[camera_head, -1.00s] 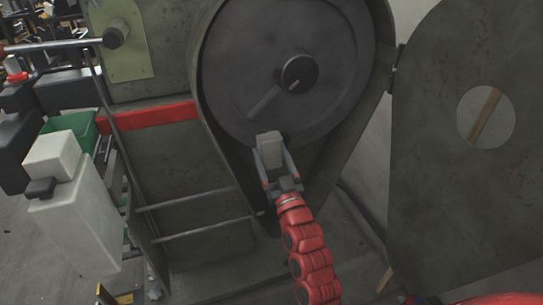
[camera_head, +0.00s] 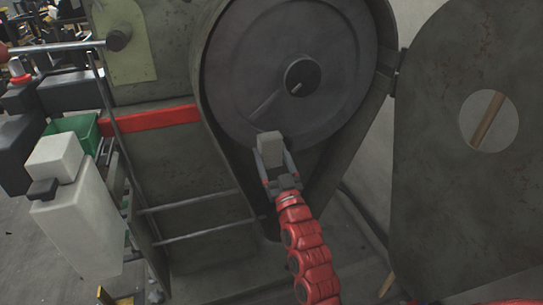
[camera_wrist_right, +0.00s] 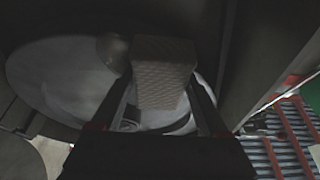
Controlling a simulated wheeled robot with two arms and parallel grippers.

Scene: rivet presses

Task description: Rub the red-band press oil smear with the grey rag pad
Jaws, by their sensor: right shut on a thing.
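The press with the red band (camera_head: 150,117) stands ahead with its guard swung open, showing a large dark grey wheel (camera_head: 345,75) with a black hub (camera_head: 302,75). A thin streak runs from near the hub to lower left; I cannot tell whether it is the oil smear. My right gripper (camera_head: 276,168) is shut on the grey rag pad (camera_head: 270,147), in front of the wheel's lower edge. In the right wrist view the pad (camera_wrist_right: 165,70) sits between the fingers, with the wheel (camera_wrist_right: 55,80) behind it. Contact with the wheel cannot be told. My left gripper is not in view.
The open guard door (camera_head: 450,190) with a round hole fills the right side. Two thin rails (camera_head: 190,232) cross the press at lower left. A white box (camera_head: 75,215) and a green bin (camera_head: 75,132) stand at the left. A metal rod (camera_head: 55,48) juts out at upper left.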

